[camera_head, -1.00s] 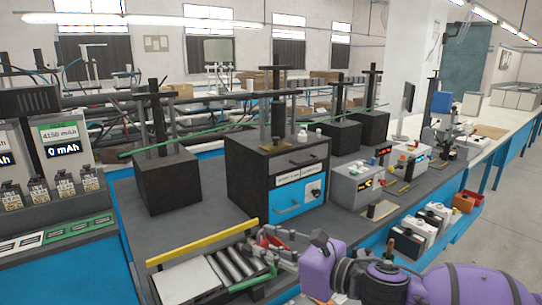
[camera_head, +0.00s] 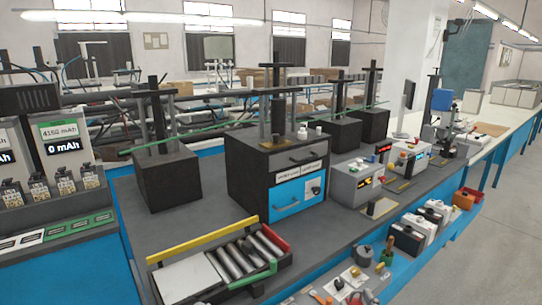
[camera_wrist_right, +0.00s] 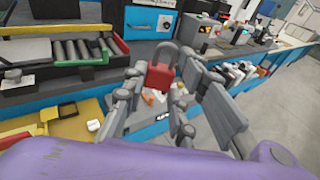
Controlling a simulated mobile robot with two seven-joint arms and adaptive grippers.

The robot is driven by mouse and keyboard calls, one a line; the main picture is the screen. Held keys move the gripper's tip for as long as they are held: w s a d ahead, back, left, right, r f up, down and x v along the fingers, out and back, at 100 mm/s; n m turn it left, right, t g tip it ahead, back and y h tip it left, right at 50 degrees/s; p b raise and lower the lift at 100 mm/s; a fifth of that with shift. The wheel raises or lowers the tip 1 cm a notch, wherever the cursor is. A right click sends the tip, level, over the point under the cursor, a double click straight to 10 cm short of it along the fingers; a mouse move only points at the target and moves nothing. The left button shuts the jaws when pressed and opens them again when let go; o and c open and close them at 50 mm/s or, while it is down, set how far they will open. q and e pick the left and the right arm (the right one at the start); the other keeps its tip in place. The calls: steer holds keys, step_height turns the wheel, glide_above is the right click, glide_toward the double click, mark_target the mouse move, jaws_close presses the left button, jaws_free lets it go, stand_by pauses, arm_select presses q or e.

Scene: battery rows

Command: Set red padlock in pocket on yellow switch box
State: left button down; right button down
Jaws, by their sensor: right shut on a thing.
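A red padlock (camera_wrist_right: 160,77) with a grey shackle stands shackle-up in my right gripper (camera_wrist_right: 163,82), between its fingers, in the right wrist view. The fingers are shut on it. A yellow box-like thing (camera_wrist_right: 88,112) with dark and white parts lies at the lower left of that view. I cannot tell whether it is the yellow switch box, and no pocket is clear. Neither gripper shows in the head view.
The grey workbench (camera_head: 215,220) carries a black cabinet with blue drawer (camera_head: 297,197) and a roller tray with a yellow bar (camera_head: 203,241). A lower blue shelf (camera_head: 400,268) holds several small boxes and loose parts.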

steer(key=w+a+f+n+y, duration=0.3)
steer(key=w+a+n+y, duration=0.15)
steer(key=a, duration=0.45)
steer(key=a+f+n+g+y, duration=0.2)
steer(key=a+f+g+y, duration=0.1)
steer(key=f, duration=0.7)
steer(key=shift+s+a+f+n+y, duration=0.35)
steer(key=shift+s+a+f+y, duration=0.1)
steer(key=shift+a+y, duration=0.5)
steer(key=shift+d, duration=0.1)
